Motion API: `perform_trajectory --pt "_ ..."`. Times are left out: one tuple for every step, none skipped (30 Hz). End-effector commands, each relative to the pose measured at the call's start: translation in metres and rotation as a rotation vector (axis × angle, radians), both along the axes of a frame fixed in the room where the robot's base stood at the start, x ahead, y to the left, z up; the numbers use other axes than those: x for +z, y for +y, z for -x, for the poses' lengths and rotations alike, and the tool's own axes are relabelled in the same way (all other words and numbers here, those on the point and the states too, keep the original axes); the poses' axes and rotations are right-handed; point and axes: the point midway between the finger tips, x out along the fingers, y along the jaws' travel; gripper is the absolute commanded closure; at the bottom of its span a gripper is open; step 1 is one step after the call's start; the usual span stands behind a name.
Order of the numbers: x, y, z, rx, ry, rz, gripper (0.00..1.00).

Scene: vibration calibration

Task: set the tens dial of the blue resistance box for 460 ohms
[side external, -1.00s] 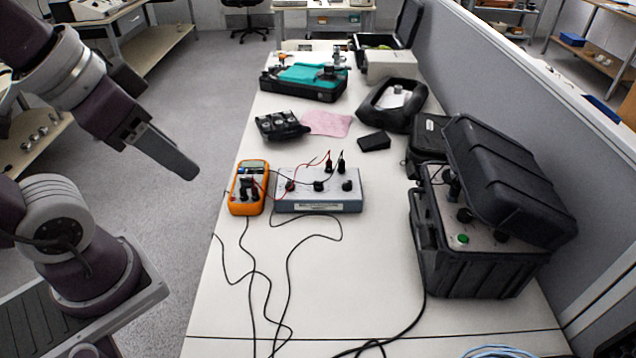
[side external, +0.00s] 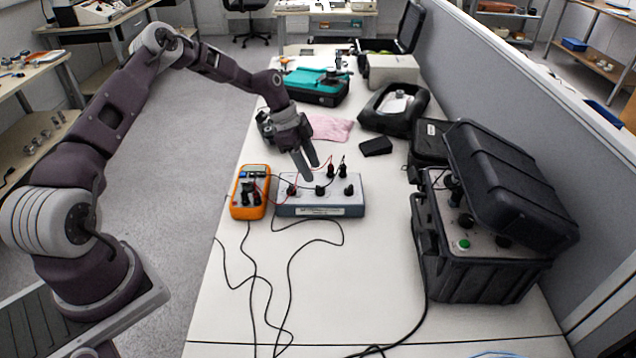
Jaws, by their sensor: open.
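The blue-grey resistance box (side external: 335,211) sits on the white bench, with three black dials in a row: a left dial (side external: 292,190), a middle dial (side external: 320,190) and a right dial (side external: 349,190). Dial markings are too small to read. Red and black plugs (side external: 336,168) stand at its back edge. My gripper (side external: 311,173) is open and empty, pointing down above the box's back edge, near the middle dial. It appears apart from the dial, though the exact height is hard to tell.
An orange multimeter (side external: 250,206) stands just left of the box, with leads running across to it. A black case (side external: 480,270) stands at the right. A pink cloth (side external: 331,128) and a small black block (side external: 376,147) lie behind. The front bench holds loose cables.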

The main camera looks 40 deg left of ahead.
Motion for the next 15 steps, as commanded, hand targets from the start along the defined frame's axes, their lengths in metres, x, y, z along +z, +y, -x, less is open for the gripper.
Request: perform_trajectory --pt "-0.009 -0.005 -0.001 -0.003 0.004 0.001 0.54" --pt "-0.015 -0.007 -0.002 -0.002 0.003 0.001 0.54" --pt "-0.023 -0.010 -0.004 -0.002 0.004 0.001 0.54" --pt "-0.028 -0.012 -0.005 -0.002 0.003 0.001 0.54" --pt "-0.033 -0.014 -0.006 -0.002 0.005 0.001 0.54" --pt "-0.039 -0.015 -0.007 -0.002 0.004 0.000 0.54" --pt "-0.043 -0.017 -0.008 -0.001 0.003 0.000 0.54" --pt "-0.047 -0.018 -0.009 -0.001 0.003 0.000 0.54" --pt "-0.050 -0.019 -0.010 -0.001 0.004 -0.001 0.54" --pt "-0.052 -0.020 -0.010 -0.001 0.004 -0.001 0.54" --pt "-0.053 -0.020 -0.010 -0.001 0.004 -0.001 0.54" --pt "-0.054 -0.021 -0.010 -0.001 0.004 -0.001 0.54" --pt "-0.055 -0.021 -0.011 0.000 0.003 -0.001 0.54" --pt "-0.055 -0.021 -0.011 0.000 0.003 -0.001 0.54" --pt "-0.055 -0.021 -0.011 0.000 0.003 -0.001 0.54"
